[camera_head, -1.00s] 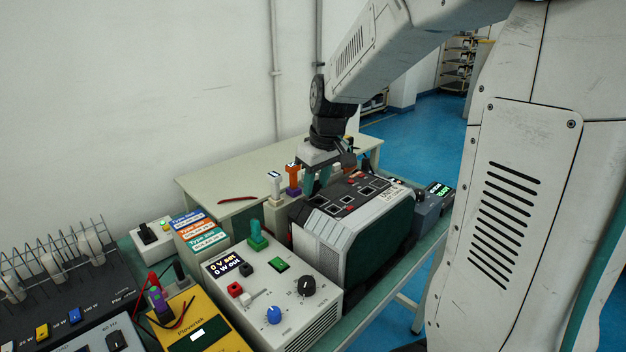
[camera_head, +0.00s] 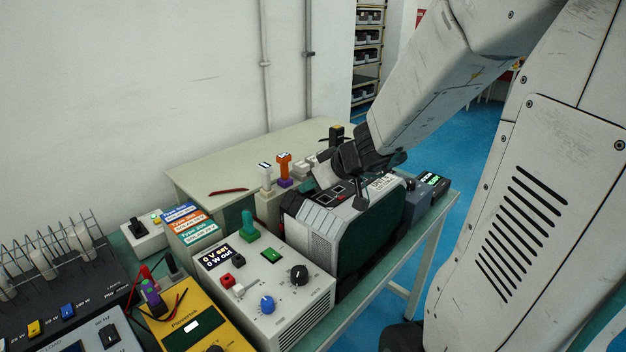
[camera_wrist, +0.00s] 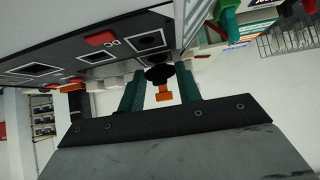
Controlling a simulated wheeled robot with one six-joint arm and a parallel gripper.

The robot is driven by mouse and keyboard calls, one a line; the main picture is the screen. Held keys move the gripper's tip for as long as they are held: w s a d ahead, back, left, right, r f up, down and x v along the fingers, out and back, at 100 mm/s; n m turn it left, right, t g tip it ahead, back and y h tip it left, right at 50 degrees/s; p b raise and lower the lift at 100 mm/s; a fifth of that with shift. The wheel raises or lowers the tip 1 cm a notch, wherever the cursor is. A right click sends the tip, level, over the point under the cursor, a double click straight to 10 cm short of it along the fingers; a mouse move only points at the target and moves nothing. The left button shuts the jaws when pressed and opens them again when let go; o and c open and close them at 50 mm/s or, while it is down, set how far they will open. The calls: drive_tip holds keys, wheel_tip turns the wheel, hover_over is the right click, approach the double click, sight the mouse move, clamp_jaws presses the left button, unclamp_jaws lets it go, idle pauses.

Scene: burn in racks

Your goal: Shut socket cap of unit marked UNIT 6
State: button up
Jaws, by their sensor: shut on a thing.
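The grey unit (camera_head: 318,237) with a dark side panel stands on the bench, and its top carries several square sockets and red parts. A white label (camera_head: 382,182) on it is too small to read, so I cannot confirm UNIT 6. In the wrist view the sockets, one of them the nearest socket (camera_wrist: 146,40), lie along the panel. My gripper (camera_wrist: 160,74) is tilted beside the panel edge, its two green fingers shut on a small black rounded part (camera_wrist: 158,74), possibly the socket cap. My wrist hides the fingertips in the head view.
A power supply (camera_head: 318,290) with knobs and a green plug (camera_head: 248,228) stands left of the unit. Orange and white handled pieces (camera_head: 284,162) stand behind it. A dark box with a green display (camera_head: 432,180) is close on the right. The back table is mostly clear.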

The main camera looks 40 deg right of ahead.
drive_tip(key=shift+s+d+f+t, duration=0.1)
drive_tip(key=shift+s+f+t, duration=0.05)
drive_tip(key=shift+t, duration=0.15)
idle(0.4)
drive_tip(key=o, duration=1)
